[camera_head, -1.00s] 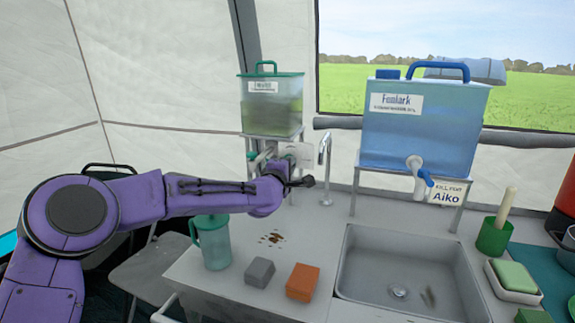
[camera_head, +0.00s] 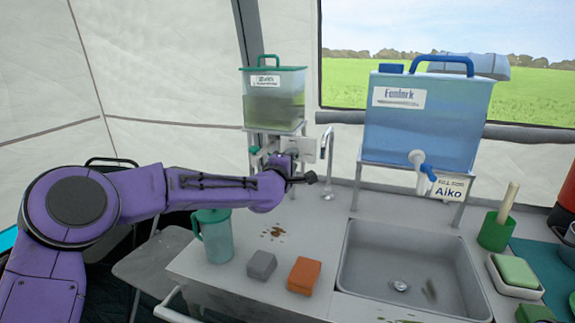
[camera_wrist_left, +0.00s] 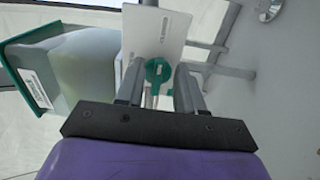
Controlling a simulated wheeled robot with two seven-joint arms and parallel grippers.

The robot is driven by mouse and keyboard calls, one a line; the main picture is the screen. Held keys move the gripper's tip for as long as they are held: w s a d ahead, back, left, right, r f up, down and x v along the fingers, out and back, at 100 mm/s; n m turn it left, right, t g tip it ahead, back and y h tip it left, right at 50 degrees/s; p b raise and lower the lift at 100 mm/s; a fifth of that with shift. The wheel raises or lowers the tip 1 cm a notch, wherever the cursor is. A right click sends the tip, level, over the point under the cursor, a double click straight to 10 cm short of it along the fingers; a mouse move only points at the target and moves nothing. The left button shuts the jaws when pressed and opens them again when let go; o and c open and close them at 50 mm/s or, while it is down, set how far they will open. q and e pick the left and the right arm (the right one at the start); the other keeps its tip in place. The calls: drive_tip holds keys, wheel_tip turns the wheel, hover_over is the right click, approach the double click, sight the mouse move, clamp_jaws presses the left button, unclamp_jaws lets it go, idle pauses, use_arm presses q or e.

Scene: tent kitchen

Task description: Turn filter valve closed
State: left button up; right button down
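The filter valve is a small green handle (camera_wrist_left: 157,70) in front of a white filter box (camera_wrist_left: 160,38) in the left wrist view. The white box also shows in the head view (camera_head: 307,148), beside the stand of the green-lidded tank (camera_head: 274,104). My left gripper (camera_wrist_left: 158,76) has its two fingers apart, one on each side of the green handle. I see a gap on both sides, so the fingers do not appear clamped on it. In the head view my left wrist hides the valve handle and most of the fingers. My right gripper is not in view.
A green pitcher (camera_head: 215,240) stands on the counter below my left forearm. A grey block (camera_head: 261,265) and an orange block (camera_head: 304,275) lie in front. A faucet (camera_head: 328,165), a sink (camera_head: 400,285) and the blue tank (camera_head: 425,125) are to the right.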

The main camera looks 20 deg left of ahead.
use_arm(q)
drive_tip(key=s+b, duration=0.1)
drive_tip(key=s, duration=0.9)
drive_tip(key=shift+a+b, duration=0.15)
drive_tip(key=shift+b, duration=0.15)
drive_tip(key=shift+s, duration=0.1)
